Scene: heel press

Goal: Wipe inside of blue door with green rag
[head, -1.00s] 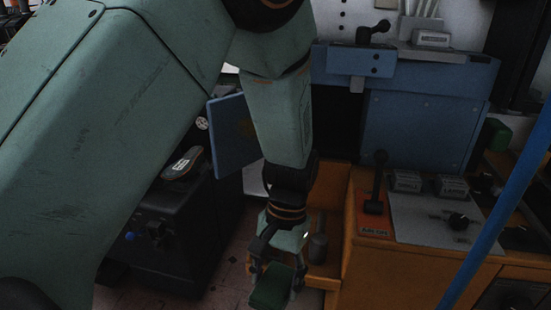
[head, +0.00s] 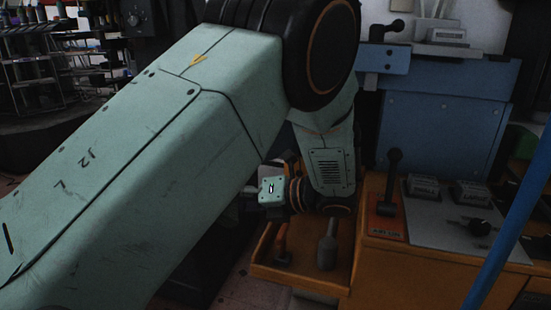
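My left arm comes in from the left and fills the middle of the head view. Its wrist is turned sideways above an orange tray, pointing left. The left gripper itself is hidden behind my forearm, so the green rag does not show. The blue door panel is also hidden behind my arm. My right gripper is not in view.
A blue machine body (head: 430,130) stands at the back right. An orange cabinet carries a control panel (head: 440,240) with a black lever (head: 391,182). The orange tray (head: 300,280) holds a grey tool (head: 327,247) and a red-handled tool (head: 282,243). A blue bar (head: 508,230) crosses the right side.

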